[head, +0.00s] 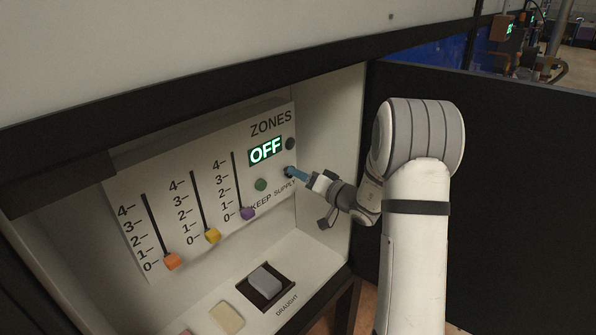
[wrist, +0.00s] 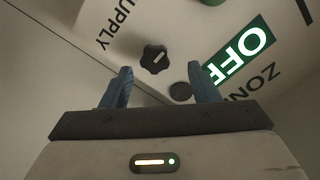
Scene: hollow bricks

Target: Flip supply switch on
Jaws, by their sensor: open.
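The supply switch is a dark rotary knob with a light line on it; in the wrist view the supply knob (wrist: 154,59) is ahead of and between my fingertips, next to the SUPPLY label. My gripper (wrist: 160,80) is open, its two blue fingers apart with nothing between them. In the head view my gripper (head: 293,172) reaches to the right side of the panel and mostly hides the knob. Whether the fingers touch the panel is hard to tell. The display (head: 265,150) above reads OFF in white on green.
The white ZONES panel (head: 135,190) carries orange (head: 172,261), yellow (head: 212,236) and purple (head: 248,213) sliders, all near 0. A green button (head: 260,184) is left of the gripper, a dark round piece (head: 290,144) above. A grey DRAUGHT rocker (head: 267,281) is below. Cabinet walls enclose the panel.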

